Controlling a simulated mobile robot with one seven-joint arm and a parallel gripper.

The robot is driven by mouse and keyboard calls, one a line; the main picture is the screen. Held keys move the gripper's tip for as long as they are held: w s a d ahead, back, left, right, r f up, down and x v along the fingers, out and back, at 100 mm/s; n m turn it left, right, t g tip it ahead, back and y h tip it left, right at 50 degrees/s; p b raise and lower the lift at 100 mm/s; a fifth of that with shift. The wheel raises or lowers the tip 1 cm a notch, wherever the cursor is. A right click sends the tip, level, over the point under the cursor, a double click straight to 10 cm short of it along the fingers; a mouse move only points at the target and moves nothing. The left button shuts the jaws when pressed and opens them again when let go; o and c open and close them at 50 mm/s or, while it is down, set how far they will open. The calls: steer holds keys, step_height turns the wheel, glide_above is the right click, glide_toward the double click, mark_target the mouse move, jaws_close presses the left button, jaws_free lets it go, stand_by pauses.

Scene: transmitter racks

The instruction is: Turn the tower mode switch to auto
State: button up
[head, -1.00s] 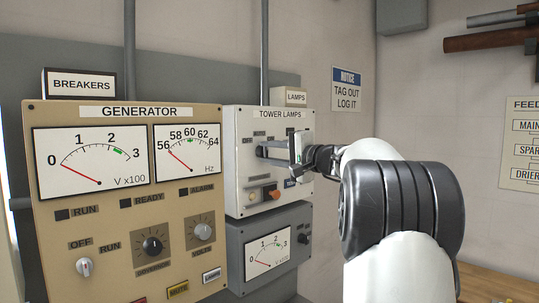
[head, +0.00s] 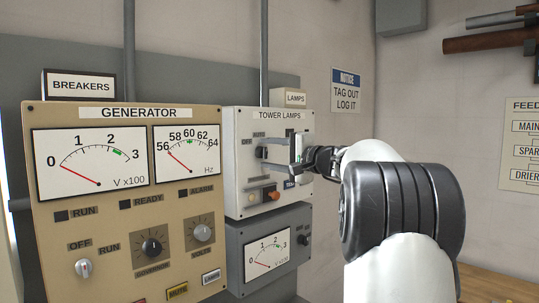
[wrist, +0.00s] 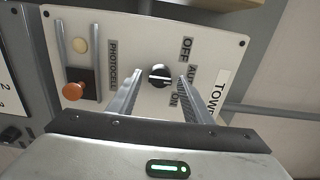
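The tower mode switch is a round black knob (head: 262,152) on the light grey TOWER LAMPS panel (head: 233,190). In the wrist view the knob (wrist: 159,76) shows a pale line that lies toward the AUTO label (wrist: 193,76), between OFF and ON. My gripper (head: 283,153) is in front of the panel, just right of the knob in the head view. In the wrist view its two fingers (wrist: 157,83) are spread, one on each side of the knob with gaps. It appears empty. Part of the panel is hidden behind the gripper in the head view.
The tan GENERATOR panel (head: 120,200) is to the left. A grey meter box (head: 240,270) is below.

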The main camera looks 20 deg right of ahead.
steer(key=shift+s, duration=0.1)
steer(key=b+v, duration=0.3)
steer(key=v, duration=1.4)
steer(key=shift+b, duration=0.3)
steer(key=shift+s, duration=0.1)
